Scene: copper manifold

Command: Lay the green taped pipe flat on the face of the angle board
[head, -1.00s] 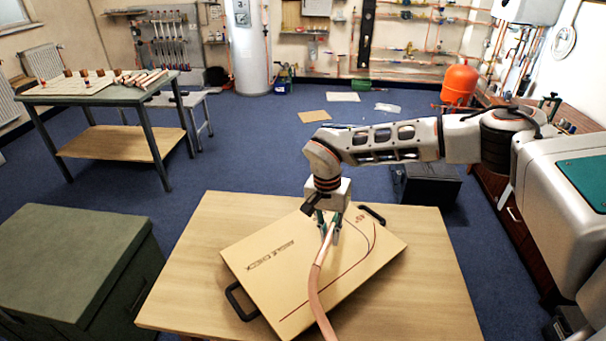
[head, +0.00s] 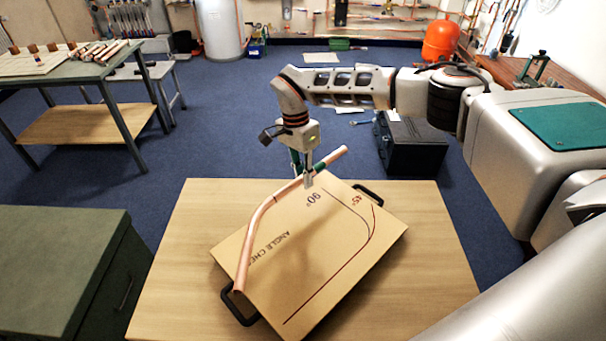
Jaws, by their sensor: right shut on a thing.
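A bent copper pipe (head: 258,216) is held by my right gripper (head: 306,180), which is shut on it near its upper right end. A little green shows at the jaws, where the fingers partly hide the pipe. From the jaws the pipe runs left, bends, and comes down over the left edge of the angle board (head: 310,255). I cannot tell whether its lower end touches the board. The board lies flat and turned on the wooden table, with "ANGLE CHECK" partly covered by the pipe, "90°" and "45°" marks and curved lines. My left gripper is not in view.
The wooden table (head: 165,270) is bare around the board. The board has black handles at its lower left (head: 238,308) and upper right (head: 368,194). A green cabinet (head: 60,250) stands left, a workbench with pipes (head: 105,72) behind it, a black box (head: 410,145) behind the table.

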